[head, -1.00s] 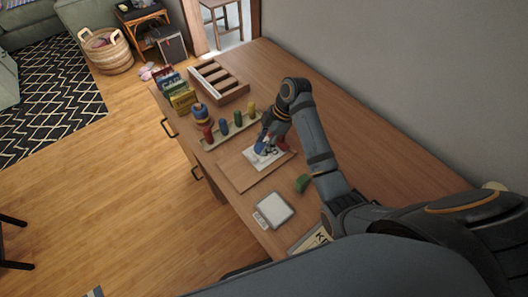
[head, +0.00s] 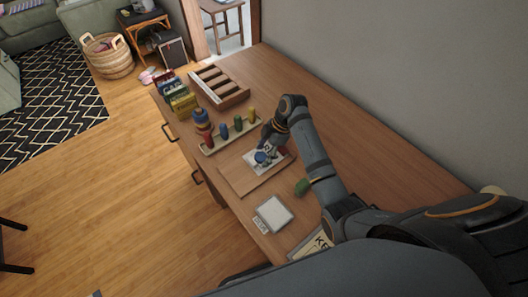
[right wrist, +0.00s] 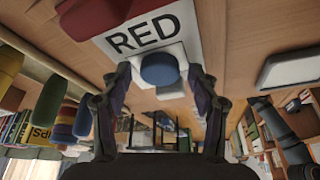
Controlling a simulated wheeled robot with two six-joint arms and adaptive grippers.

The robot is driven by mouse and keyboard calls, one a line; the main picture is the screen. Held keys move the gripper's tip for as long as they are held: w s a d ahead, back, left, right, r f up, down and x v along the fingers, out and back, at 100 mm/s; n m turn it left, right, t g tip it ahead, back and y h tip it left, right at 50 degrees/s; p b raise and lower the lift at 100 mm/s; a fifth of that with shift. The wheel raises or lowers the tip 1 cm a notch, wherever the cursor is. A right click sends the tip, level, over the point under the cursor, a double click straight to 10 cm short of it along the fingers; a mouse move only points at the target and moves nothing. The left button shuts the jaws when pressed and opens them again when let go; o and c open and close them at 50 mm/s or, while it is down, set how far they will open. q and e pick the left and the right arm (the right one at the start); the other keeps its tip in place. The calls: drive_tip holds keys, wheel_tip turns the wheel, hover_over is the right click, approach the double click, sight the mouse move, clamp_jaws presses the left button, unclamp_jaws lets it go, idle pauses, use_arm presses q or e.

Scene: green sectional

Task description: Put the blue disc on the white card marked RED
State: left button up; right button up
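The blue disc (head: 261,157) lies on the white card (head: 250,158) on the wooden board, in the head view. In the right wrist view the blue disc (right wrist: 160,70) is below the black word RED on the card (right wrist: 182,18). My right gripper (head: 266,145) is low over the card. In the right wrist view my right gripper (right wrist: 160,78) has its fingers apart, one on each side of the disc, with a gap visible on both sides. My left gripper is not in view.
A peg rack (head: 228,138) with coloured pegs and a stacked ring toy (head: 202,121) stand beyond the board (head: 240,181). A green piece (head: 301,187) and a white-topped square (head: 273,213) lie nearer. A wooden compartment tray (head: 235,97) is farther back. The desk's right side is mostly clear.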

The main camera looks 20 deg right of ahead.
drive_tip(key=v, duration=1.2)
drive_tip(key=shift+p, duration=0.4)
drive_tip(key=shift+r, duration=0.1)
